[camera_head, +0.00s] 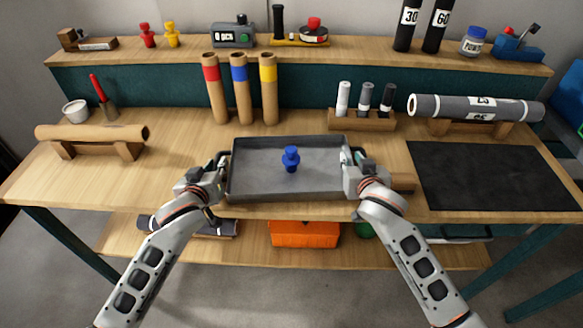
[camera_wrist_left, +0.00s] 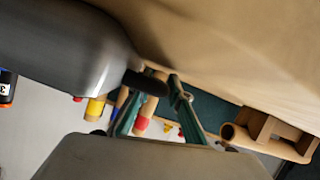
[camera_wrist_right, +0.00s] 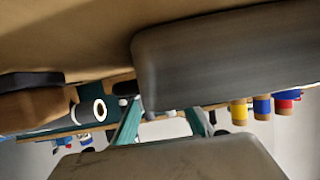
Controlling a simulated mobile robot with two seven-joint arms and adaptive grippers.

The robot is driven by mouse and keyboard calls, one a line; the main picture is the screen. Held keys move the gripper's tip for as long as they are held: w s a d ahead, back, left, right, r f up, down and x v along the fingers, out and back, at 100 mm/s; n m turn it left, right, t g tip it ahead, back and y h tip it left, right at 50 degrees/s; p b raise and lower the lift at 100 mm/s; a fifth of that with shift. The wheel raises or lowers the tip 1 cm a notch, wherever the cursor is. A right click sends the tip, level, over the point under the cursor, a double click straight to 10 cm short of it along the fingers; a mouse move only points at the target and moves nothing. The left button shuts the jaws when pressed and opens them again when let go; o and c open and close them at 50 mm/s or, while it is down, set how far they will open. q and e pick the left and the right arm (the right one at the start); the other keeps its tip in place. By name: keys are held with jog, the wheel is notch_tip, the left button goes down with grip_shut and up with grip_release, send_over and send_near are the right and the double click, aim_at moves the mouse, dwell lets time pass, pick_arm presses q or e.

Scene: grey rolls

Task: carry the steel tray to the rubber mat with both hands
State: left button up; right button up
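The steel tray (camera_head: 255,188) is a grey rectangular tray near the front edge of the bench, with a blue peg-shaped piece (camera_head: 291,159) standing in it. My left gripper (camera_head: 222,168) is at the tray's left end; in the left wrist view its teal fingers (camera_wrist_left: 157,95) are apart, with the dark handle (camera_wrist_left: 148,82) at their tips. My right gripper (camera_head: 350,163) is at the right end; in the right wrist view its fingers (camera_wrist_right: 162,108) are apart beside the tray wall (camera_wrist_right: 220,65), and the handle there is mostly hidden. The black rubber mat (camera_head: 490,175) lies flat and bare at the right.
A brown roll on a stand (camera_head: 92,132) is at the left. Cardboard tubes (camera_head: 241,90), a marker-like set in a wooden block (camera_head: 362,120) and a grey roll on a stand (camera_head: 475,107) line the back. A wooden piece (camera_head: 402,181) shows beside my right gripper.

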pick_arm(q)
grip_shut()
pick_arm(e)
grip_shut()
pick_arm(q)
jog(key=shift+r, duration=0.2)
pick_arm(e)
jog(key=shift+r, duration=0.15)
